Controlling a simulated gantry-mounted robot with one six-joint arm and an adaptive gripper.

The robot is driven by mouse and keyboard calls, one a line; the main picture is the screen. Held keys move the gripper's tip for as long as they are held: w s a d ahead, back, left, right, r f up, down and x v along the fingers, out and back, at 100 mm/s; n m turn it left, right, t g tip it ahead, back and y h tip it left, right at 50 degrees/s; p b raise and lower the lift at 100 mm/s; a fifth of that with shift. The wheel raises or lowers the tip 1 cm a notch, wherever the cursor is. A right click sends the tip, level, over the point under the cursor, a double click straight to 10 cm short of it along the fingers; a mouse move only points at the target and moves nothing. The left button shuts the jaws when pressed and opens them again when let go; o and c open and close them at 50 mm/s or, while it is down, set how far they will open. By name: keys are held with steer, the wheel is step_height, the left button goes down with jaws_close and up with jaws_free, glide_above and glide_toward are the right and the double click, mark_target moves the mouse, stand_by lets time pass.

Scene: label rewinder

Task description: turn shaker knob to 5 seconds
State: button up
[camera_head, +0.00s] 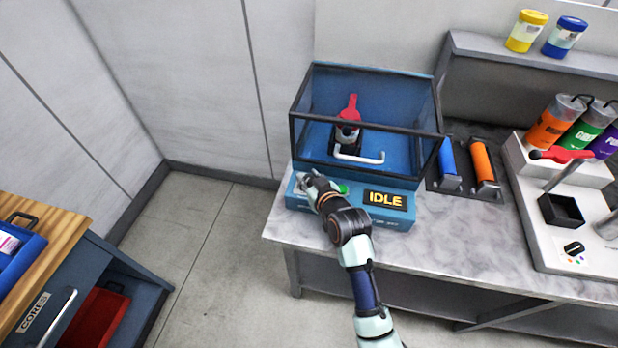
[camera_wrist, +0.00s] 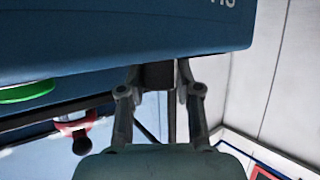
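The shaker is a blue machine (camera_head: 300,200) with a clear, dark-framed cover. Its front display (camera_head: 385,199) reads IDLE, and a green button (camera_head: 343,188) sits left of it. My gripper (camera_head: 308,180) is at the left end of the front panel. In the wrist view, my gripper's two fingers (camera_wrist: 159,76) stand on either side of a dark square knob (camera_wrist: 158,76) below the blue panel (camera_wrist: 120,40). The fingers are very close to the knob; whether both press on it is unclear. The knob's scale marks cannot be read. In the head view my gripper hides the knob.
The counter's front left (camera_head: 290,235) is clear.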

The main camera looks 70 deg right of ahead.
steer(key=o, duration=0.4)
steer(key=shift+c, duration=0.2)
steer(key=shift+f+b, duration=0.1)
steer(key=shift+b, duration=0.2)
